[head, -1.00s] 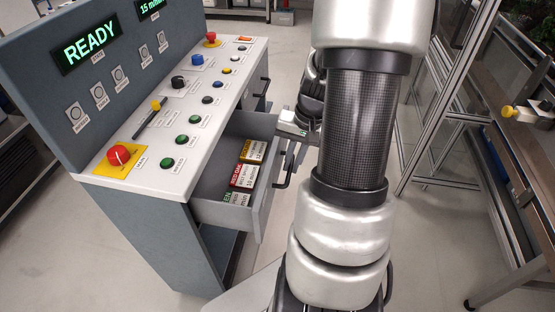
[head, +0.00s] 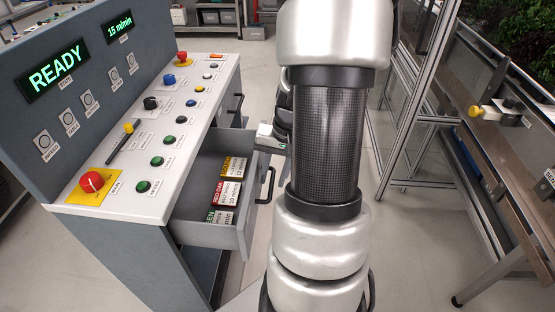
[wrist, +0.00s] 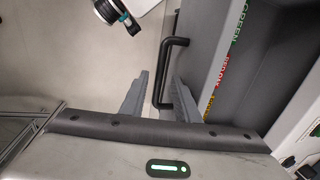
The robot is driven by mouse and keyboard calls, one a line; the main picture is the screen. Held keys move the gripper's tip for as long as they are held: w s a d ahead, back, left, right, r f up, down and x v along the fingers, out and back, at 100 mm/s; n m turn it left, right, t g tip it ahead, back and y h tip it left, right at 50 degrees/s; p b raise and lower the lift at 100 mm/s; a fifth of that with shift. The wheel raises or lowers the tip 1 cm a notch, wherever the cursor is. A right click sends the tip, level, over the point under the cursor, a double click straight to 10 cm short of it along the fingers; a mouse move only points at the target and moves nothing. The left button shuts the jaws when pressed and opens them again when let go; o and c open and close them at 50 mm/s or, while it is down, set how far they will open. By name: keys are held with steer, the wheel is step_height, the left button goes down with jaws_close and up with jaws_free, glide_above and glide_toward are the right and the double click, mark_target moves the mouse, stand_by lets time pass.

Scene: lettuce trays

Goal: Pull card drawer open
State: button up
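The card drawer (head: 215,235) of the grey console stands pulled out in the head view, with its inside showing. Green, red and yellow labelled cards (head: 226,190) lie in it. Its black bar handle (head: 267,184) is on the drawer front; it also shows in the wrist view (wrist: 162,76). My gripper (wrist: 160,88) has its two grey fingers apart, one on each side of the handle bar, with gaps visible between bar and fingers. In the head view my arm hides most of the gripper; only part shows near the drawer's far corner.
The console top (head: 140,165) carries several buttons, knobs and a lever. Another black handle (head: 238,110) is farther along the console side. A metal frame (head: 400,110) and a bench (head: 500,140) stand to the right. Floor is clear between them.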

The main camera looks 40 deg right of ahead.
step_height(320, 180, up, 17)
steer(key=s+d+p, duration=0.2)
steer(key=p, duration=0.2)
steer(key=shift+s+d, duration=0.15)
steer(key=shift+d, duration=0.05)
steer(key=shift+f, duration=0.15)
